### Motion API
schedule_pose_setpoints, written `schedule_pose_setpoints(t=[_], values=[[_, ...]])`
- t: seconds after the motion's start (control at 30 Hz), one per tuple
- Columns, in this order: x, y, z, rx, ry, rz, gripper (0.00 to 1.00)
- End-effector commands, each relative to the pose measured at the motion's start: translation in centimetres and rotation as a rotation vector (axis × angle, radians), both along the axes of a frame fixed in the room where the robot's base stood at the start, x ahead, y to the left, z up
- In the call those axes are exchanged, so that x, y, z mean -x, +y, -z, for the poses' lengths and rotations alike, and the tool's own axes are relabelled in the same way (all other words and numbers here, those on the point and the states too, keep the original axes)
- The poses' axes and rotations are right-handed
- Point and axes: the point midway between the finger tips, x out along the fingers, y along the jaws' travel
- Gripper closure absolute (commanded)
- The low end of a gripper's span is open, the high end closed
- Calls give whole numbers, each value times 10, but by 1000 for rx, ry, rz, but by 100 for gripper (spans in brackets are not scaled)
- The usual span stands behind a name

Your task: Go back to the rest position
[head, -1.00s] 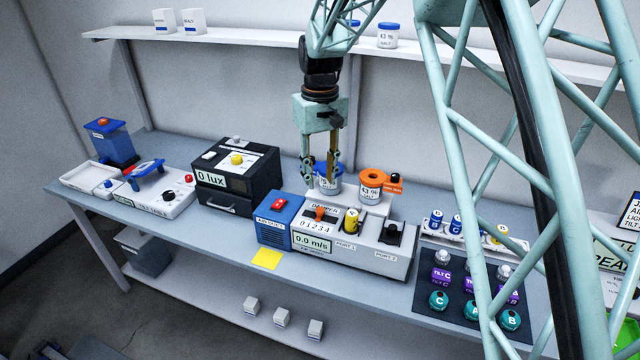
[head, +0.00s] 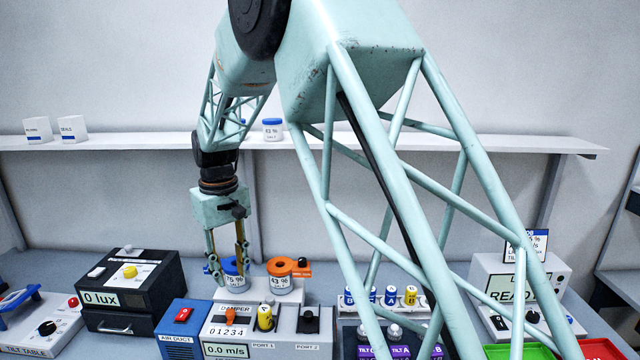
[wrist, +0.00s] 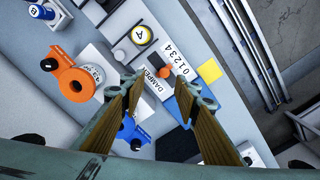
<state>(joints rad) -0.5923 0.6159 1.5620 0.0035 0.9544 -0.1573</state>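My gripper (head: 229,272) hangs pointing down at the left-centre of the bench in the head view. Its two fingers are apart. They overlap a white jar with a blue ring-shaped top (head: 233,284); I cannot tell whether they touch it. In the wrist view my gripper (wrist: 166,90) shows spread fingers with nothing clearly held between them. The blue top (wrist: 130,131) shows partly behind one finger there. A similar jar with an orange top (head: 281,268) stands just right of my gripper, and it also shows in the wrist view (wrist: 72,84).
The damper box (head: 235,333) with ports stands in front of the jars. The black lux box (head: 133,300) is to the left. The wall shelf (head: 400,142) runs behind my arm. A READY box (head: 500,275) and coloured trays (head: 600,349) are at the right. Air above the bench's left is free.

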Motion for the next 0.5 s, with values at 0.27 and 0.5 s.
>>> schedule_pose_setpoints(t=[0.27,0.5], values=[[10,-49,-35,-18,-14,70,71],[24,-93,-65,-34,-29,135,71]])
